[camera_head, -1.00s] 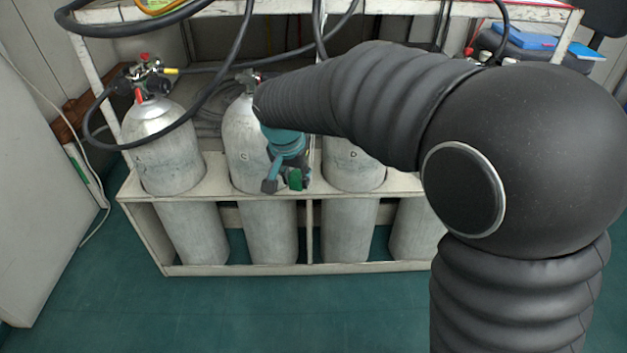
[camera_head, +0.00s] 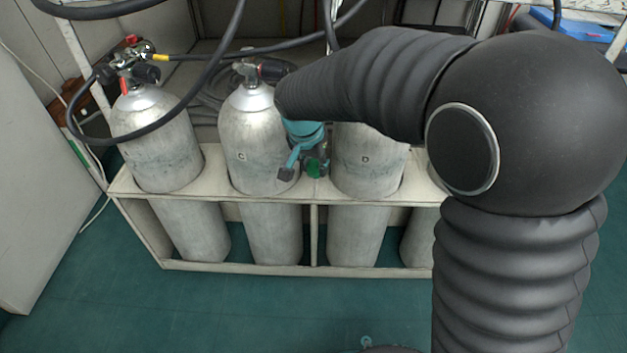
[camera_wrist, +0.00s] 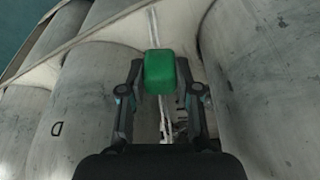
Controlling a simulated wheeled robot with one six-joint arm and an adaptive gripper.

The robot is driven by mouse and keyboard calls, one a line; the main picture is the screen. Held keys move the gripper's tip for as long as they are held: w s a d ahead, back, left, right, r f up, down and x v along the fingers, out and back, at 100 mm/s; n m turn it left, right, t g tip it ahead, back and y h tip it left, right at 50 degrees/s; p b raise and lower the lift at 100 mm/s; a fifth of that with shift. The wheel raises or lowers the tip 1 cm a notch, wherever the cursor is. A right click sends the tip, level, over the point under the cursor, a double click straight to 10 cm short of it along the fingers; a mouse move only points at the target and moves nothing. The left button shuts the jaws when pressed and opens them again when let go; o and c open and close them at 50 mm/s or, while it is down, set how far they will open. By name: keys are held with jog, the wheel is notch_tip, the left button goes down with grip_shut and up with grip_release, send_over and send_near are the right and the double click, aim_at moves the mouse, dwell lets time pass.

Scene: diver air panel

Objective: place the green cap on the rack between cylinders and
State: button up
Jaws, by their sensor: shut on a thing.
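The green cap (camera_head: 314,168) is a small block in my gripper (camera_head: 306,170), low between the cylinder marked C (camera_head: 256,140) and the cylinder marked D (camera_head: 366,160). In the wrist view my gripper (camera_wrist: 160,68) is shut on the green cap (camera_wrist: 160,74), with one finger on each side. The pale rack (camera_head: 222,180) holds the cylinders upright; its top board (camera_wrist: 120,22) shows beyond the cap in the wrist view. I cannot tell whether the cap touches the board. My arm hides part of cylinder D.
Another cylinder (camera_head: 155,140) with a valve and a black hose (camera_head: 190,105) stands at the left. The hose loops above the cylinders. A further cylinder (camera_head: 420,235) is partly hidden by my arm. Green floor (camera_head: 240,315) in front of the rack is open.

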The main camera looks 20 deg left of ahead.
aim_at(313, 176)
jog(key=shift+f+b, duration=0.35)
jog(key=shift+f, duration=2.15)
jog(key=shift+f, duration=0.15)
jog(key=o, duration=0.8)
jog(key=shift+c, duration=0.2)
jog(key=p+v, duration=0.1)
jog(key=v, duration=1.1)
jog(key=shift+p, duration=0.35)
